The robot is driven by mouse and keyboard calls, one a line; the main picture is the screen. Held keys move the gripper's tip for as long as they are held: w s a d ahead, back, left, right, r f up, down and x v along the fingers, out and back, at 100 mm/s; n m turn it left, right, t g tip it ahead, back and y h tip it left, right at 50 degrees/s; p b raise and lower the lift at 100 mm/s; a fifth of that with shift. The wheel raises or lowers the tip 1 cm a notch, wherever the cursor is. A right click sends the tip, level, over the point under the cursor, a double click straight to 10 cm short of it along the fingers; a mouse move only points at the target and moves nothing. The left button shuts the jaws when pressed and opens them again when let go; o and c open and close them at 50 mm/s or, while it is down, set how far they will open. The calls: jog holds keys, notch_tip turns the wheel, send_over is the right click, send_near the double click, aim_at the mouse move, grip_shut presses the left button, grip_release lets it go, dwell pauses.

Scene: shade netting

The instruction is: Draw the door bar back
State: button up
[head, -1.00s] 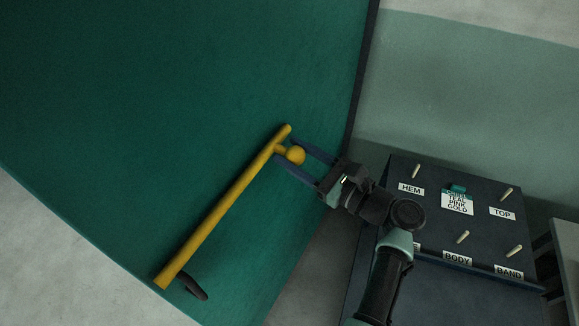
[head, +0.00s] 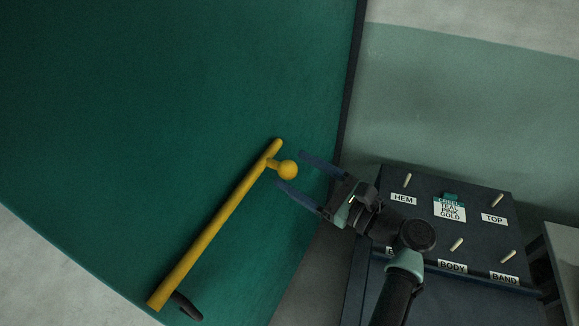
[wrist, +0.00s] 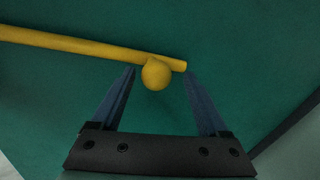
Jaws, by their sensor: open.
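The door bar (head: 217,222) is a long yellow rod lying slantwise along the green door (head: 180,110) in the head view. A yellow ball knob (head: 288,170) sticks out near its upper end. My gripper (head: 290,168) is open, with its two blue fingers pointing at the knob from the right. In the wrist view the knob (wrist: 156,73) sits just beyond and between the fingertips (wrist: 160,72), nearer the left one, with the bar (wrist: 80,43) running off to the left. I see no grip on the knob.
A dark peg board (head: 450,230) with several pale pegs and labels such as HEM, TOP, BODY and BAND stands right of my arm. A dark handle-like piece (head: 187,306) sits by the bar's lower end. A pale green wall panel (head: 460,110) is behind.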

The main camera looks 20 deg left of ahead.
jog(key=b+v, duration=0.1)
jog(key=v, duration=0.9)
jog(key=shift+b, duration=0.3)
jog(key=shift+d, duration=0.1)
jog(key=w+a+r+n+t+h, duration=0.2)
jog(key=w+r+n+t+h, duration=0.2)
jog(key=w+r+n+h, duration=0.35)
notch_tip(320, 180, up, 14)
jog(key=n+t+h, duration=0.3)
jog(key=n+t, duration=0.3)
jog(key=s+r+n+t+h, duration=0.3)
jog(key=s+r+t, duration=0.2)
jog(key=s+r, duration=0.4)
jog(key=s+d+r+n+t+h, duration=0.1)
jog(key=s+r+n+t+h, duration=0.2)
jog(key=s+r, duration=0.6)
notch_tip(320, 180, up, 6)
jog(key=shift+d+r+n+t, duration=0.15)
jog(key=shift+d+n+t, duration=0.25)
jog(key=shift+t, duration=0.8)
jog(key=shift+a, duration=0.1)
